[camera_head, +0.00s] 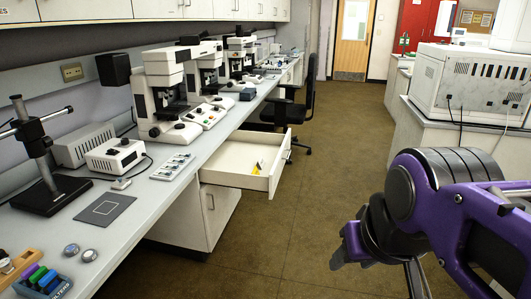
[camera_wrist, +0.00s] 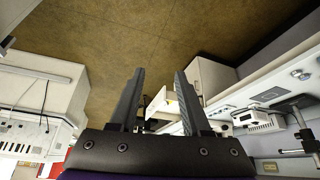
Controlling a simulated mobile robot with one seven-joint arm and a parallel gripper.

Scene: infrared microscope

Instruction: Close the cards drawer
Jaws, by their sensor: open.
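The white cards drawer (camera_head: 262,178) is pulled out from under the long bench on the left in the head view. A small yellow and white item (camera_head: 257,168) lies inside it. The drawer also shows in the wrist view (camera_wrist: 158,103), partly hidden behind the fingers. My gripper (camera_wrist: 160,75) is open and empty in the wrist view, its two dark fingers apart. It is well away from the drawer and touches nothing.
Microscopes (camera_head: 170,95) and small devices stand on the long bench (camera_head: 135,235). A black chair (camera_head: 295,110) stands beyond the drawer. Another bench with a white instrument (camera_head: 470,85) is at the right. The brown floor (camera_head: 310,215) between is clear.

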